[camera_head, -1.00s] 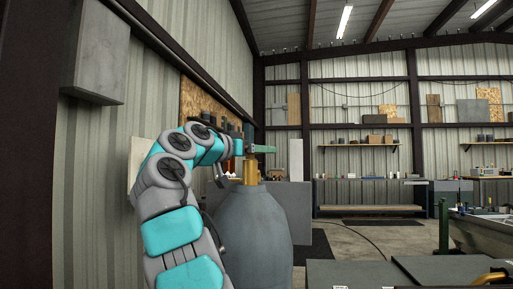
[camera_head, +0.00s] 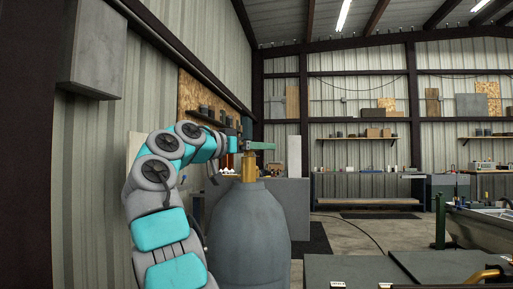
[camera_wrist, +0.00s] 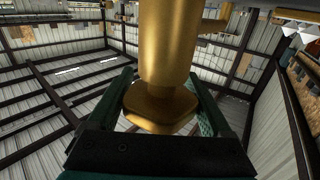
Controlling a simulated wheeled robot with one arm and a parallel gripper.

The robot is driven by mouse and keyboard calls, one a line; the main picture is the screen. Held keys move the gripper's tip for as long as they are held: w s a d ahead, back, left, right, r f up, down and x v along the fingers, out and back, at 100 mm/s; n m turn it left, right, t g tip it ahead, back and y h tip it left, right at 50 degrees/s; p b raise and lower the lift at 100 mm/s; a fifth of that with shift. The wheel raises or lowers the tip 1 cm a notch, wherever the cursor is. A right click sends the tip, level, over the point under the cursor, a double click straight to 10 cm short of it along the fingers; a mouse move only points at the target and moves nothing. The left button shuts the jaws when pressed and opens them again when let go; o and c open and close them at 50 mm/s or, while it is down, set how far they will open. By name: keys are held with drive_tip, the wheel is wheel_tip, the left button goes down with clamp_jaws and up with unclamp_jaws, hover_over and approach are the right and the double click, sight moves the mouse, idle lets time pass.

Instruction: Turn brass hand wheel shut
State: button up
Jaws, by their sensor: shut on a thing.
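The brass valve (camera_head: 249,168) stands upright on top of a grey tank (camera_head: 248,225) in the head view. In the wrist view its thick brass body (camera_wrist: 166,45) fills the upper middle, with a faceted brass hand wheel (camera_wrist: 160,108) at its end. My gripper (camera_head: 262,146) reaches in from the left at the top of the valve. In the wrist view the green fingers of my gripper (camera_wrist: 162,88) lie on both sides of the hand wheel and are shut on it. The finger contact is partly hidden behind the brass.
A corrugated wall and a grey wall box (camera_head: 93,50) stand close on the left. A grey block (camera_head: 289,205) stands behind the tank. A dark bench top (camera_head: 360,270) is at lower right. Open floor with a cable (camera_head: 365,235) lies beyond.

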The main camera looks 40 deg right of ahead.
drive_tip(key=o, duration=1.2)
drive_tip(key=shift+c, duration=0.2)
drive_tip(key=a, duration=0.7)
drive_tip(key=shift+s+a, duration=0.2)
drive_tip(key=shift+a, duration=0.2)
